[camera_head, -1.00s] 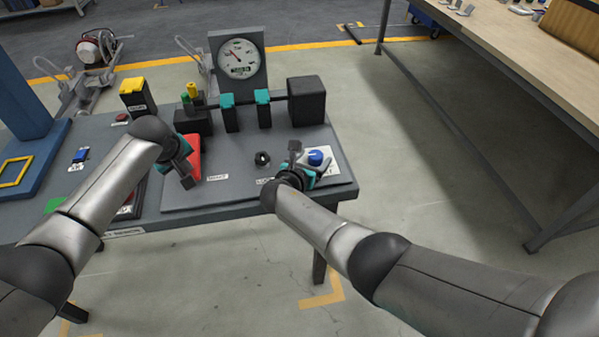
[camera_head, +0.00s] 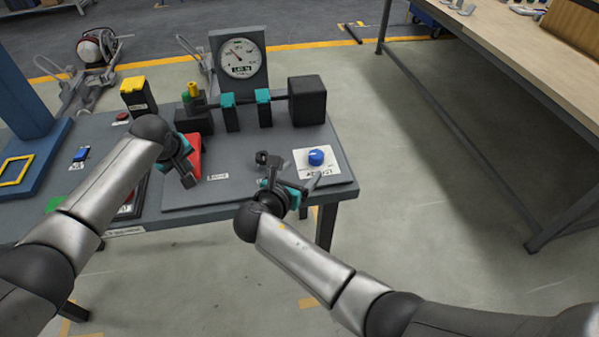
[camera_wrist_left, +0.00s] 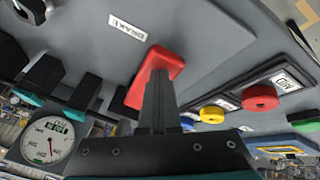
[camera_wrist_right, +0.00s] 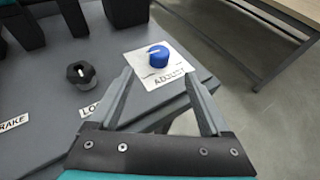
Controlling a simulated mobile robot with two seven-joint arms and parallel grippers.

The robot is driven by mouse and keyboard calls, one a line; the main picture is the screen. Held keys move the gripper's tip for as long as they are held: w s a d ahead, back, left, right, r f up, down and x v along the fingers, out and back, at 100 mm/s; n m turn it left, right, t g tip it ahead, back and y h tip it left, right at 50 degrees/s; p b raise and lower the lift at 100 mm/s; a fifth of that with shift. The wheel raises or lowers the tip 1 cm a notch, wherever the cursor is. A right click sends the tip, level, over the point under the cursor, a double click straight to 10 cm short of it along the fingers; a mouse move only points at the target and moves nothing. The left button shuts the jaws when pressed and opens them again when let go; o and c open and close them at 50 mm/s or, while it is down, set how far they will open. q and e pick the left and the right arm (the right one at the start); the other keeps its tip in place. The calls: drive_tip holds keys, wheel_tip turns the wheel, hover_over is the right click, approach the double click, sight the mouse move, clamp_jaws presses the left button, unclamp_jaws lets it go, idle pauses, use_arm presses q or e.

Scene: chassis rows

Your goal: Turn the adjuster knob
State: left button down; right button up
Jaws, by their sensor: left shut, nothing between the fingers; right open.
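The adjuster knob (camera_head: 316,157) is blue and sits on a white plate (camera_head: 338,163) lettered ADJUST, at the right end of the grey bench panel. In the right wrist view the blue knob (camera_wrist_right: 158,55) stands beyond the fingertips, clear of both. My right gripper (camera_head: 293,174) is open and empty, at the near side of the plate. My left gripper (camera_head: 187,181) is shut with nothing in it, at the red brake lever (camera_head: 194,152). In the left wrist view its closed fingers (camera_wrist_left: 158,80) overlap the red lever (camera_wrist_left: 152,70); contact is unclear.
A black lock knob (camera_wrist_right: 81,73) with a white mark is left of the adjuster. A dial gauge (camera_head: 240,57), teal-topped clamps (camera_head: 230,112) and a black block (camera_head: 307,100) stand behind. Open floor lies right of the bench, before a wooden-topped table (camera_head: 510,50).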

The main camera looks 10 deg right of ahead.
sight(316, 154)
idle(0.4)
